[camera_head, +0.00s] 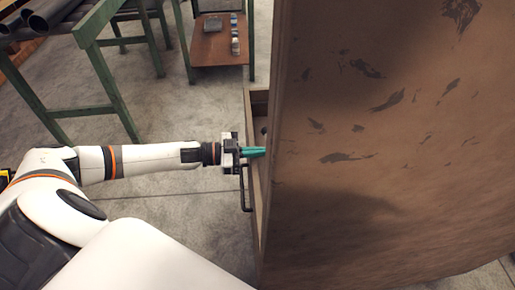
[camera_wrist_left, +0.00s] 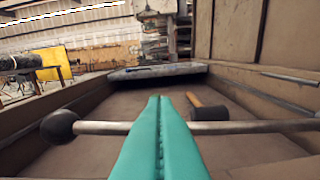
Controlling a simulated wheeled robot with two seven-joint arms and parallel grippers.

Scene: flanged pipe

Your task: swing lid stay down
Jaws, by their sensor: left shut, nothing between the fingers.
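The lid stay appears to be the grey metal rod (camera_wrist_left: 260,127) with a dark ball knob (camera_wrist_left: 60,127) at its left end, crossing the left wrist view. My left gripper (camera_head: 264,152) reaches from the left to the chest's open side; its teal fingers (camera_wrist_left: 160,100) are shut and empty. The fingers pass in front of the rod and hide its middle; I cannot tell whether they touch it. The raised brown lid (camera_head: 400,130) fills the right of the head view and hides most of the chest (camera_head: 257,97). My right gripper is not in view.
Inside the chest lie a mallet (camera_wrist_left: 208,113) and a flat grey object (camera_wrist_left: 158,70). A black handle (camera_head: 245,190) sits on the chest's outer side below my gripper. A green-framed table (camera_head: 90,30) with pipes stands upper left. Concrete floor between is clear.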

